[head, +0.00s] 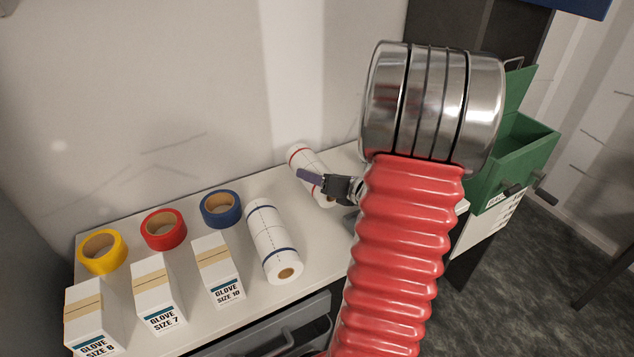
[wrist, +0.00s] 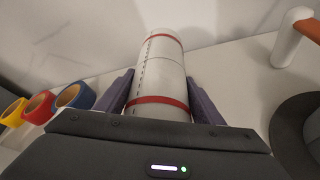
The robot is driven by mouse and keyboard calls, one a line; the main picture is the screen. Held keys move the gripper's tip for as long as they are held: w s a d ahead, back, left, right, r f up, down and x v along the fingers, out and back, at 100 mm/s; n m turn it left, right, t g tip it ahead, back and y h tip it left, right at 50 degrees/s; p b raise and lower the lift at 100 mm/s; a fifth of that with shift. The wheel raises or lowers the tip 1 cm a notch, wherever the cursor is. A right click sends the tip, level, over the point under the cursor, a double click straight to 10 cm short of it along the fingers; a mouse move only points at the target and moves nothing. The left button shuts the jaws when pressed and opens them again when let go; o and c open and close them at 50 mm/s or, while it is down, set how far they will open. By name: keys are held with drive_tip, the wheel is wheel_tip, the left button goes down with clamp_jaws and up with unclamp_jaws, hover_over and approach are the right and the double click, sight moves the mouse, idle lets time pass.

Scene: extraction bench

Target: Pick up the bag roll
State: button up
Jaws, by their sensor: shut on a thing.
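A white bag roll with red bands (head: 302,158) lies at the back of the white bench. In the wrist view this roll (wrist: 160,68) sits between the two purple fingers of my gripper (wrist: 160,98). My gripper (head: 318,181) is shut on it, one finger on each side. The roll's near end is hidden behind the gripper body. I cannot tell whether the roll is clear of the bench. A second bag roll, with blue bands (head: 271,238), lies on the bench to the left and nearer, apart from my gripper.
Yellow (head: 101,251), red (head: 163,229) and blue (head: 220,209) tape rolls lie at the left. Glove boxes (head: 216,268) stand in front of them. A green bin (head: 519,150) stands at the right. The wall is close behind the held roll. My red hose-like arm hides part of the bench.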

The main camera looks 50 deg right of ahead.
wheel_tip(320, 180, up, 8)
drive_tip(key=shift+f, duration=0.1)
idle(0.7)
drive_tip(key=shift+s, duration=0.2)
